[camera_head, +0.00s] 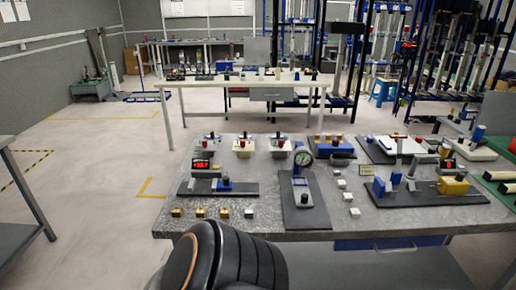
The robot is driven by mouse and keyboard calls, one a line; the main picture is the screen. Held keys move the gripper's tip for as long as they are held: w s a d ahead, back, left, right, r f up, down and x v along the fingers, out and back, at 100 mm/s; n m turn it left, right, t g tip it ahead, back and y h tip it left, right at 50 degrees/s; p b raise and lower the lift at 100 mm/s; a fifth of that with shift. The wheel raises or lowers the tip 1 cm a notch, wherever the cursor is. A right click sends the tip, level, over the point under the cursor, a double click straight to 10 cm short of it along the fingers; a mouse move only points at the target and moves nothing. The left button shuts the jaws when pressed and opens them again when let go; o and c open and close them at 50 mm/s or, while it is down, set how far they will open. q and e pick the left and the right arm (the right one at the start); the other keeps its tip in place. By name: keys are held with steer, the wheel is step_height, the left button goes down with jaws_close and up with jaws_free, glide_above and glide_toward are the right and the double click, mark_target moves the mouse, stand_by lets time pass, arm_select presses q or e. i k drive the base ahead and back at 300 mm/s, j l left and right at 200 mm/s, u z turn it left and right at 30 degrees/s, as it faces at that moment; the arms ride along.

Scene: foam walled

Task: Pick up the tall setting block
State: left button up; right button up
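Several small blocks lie near the front of the grey table (290,236). A gold block (176,212) is at the front left, with more gold blocks in a row to its right. A grey block (249,213) ends this row. I cannot tell which of these is the tall setting block. Neither gripper is in view; only a dark rounded link of mine shows at the bottom.
A dial gauge stand (302,184) rises mid-table on a dark plate. A fixture with a red display (203,165) is at left, and a fixture with a yellow block (452,186) at right. The front strip of table around the small blocks is mostly clear.

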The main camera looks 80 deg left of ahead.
mark_target(248, 212)
steer(key=u, duration=3.05)
